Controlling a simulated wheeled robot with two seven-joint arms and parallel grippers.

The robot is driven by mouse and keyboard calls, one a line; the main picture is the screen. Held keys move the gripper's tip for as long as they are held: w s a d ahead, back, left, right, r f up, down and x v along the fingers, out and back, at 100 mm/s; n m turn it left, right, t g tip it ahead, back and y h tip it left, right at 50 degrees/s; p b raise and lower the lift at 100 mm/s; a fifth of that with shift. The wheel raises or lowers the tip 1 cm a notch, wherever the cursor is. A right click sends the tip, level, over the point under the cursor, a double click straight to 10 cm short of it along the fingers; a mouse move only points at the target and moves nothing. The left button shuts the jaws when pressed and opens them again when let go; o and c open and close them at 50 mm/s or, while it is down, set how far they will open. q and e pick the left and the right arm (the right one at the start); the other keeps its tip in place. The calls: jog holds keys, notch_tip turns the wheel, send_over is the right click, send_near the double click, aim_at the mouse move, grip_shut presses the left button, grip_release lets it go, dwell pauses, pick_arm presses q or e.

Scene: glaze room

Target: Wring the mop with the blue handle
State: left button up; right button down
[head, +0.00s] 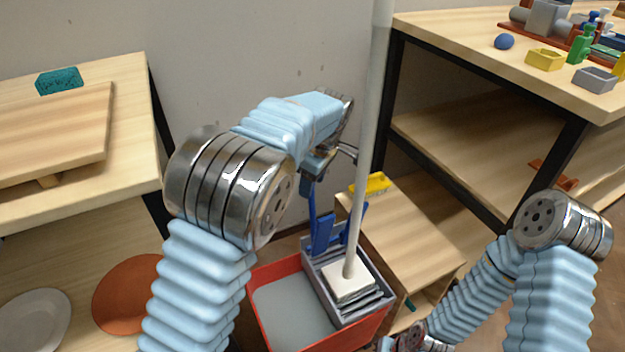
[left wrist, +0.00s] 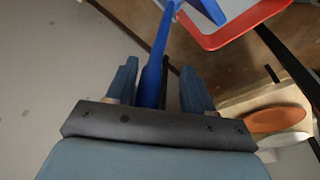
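A mop with a pale grey pole (head: 368,130) stands upright, its white head (head: 350,282) in the grey wringer (head: 318,265). The wringer sits in a red bucket (head: 262,315). A blue lever (head: 312,205) rises from the wringer. My left gripper (head: 322,160) is at the lever's upper end, left of the pole; its fingers are partly hidden in the head view. In the left wrist view the blue lever (left wrist: 153,80) passes between the open fingers of this gripper (left wrist: 157,78), with gaps showing. My right arm is at lower right; its gripper is out of view.
A low wooden unit (head: 405,235) with a yellow object (head: 372,184) stands right of the bucket. A workbench (head: 470,50) with small items is at upper right. A left shelf holds a teal block (head: 59,80), with an orange plate (head: 128,292) below. The wall is close behind.

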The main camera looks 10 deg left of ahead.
pick_arm(q)
jog(key=p+v, duration=0.1)
jog(key=v, duration=1.3)
jog(key=shift+p, duration=0.4)
jog(key=shift+f, duration=0.15)
